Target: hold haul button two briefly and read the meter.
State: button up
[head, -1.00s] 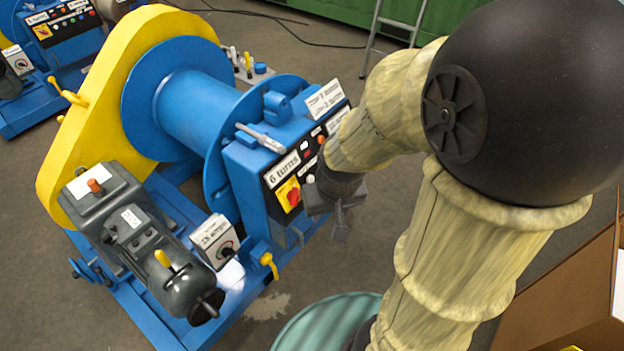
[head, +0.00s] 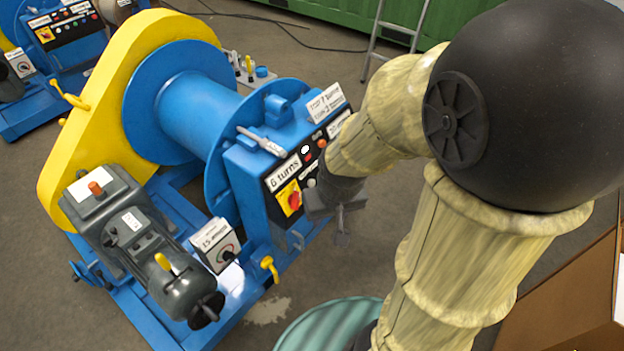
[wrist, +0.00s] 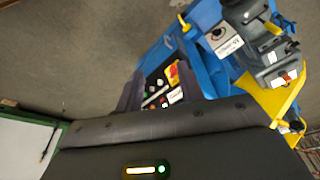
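The blue drum winch's control panel (head: 290,180) carries a "6 turns" label, a red knob on a yellow plate (head: 289,198) and several small buttons. The panel's buttons (wrist: 154,96) also show in the wrist view, between my fingers. I cannot tell which is haul button two. My gripper (head: 342,225) hangs in front of the panel's right end and hides part of it; I see no clear contact. In the wrist view its two dark fingers (wrist: 158,92) stand apart with nothing held. A small white box with a round dial (head: 226,249) may be the meter; its reading is too small.
A yellow chain guard (head: 62,165) and dark motor (head: 140,240) flank the drum. A yellow-handled valve (head: 269,266) sits below the panel. A teal round lid (head: 325,325) and brown box (head: 565,290) are near my arm.

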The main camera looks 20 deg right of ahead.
dwell(0.4)
grip_shut()
dwell(1.5)
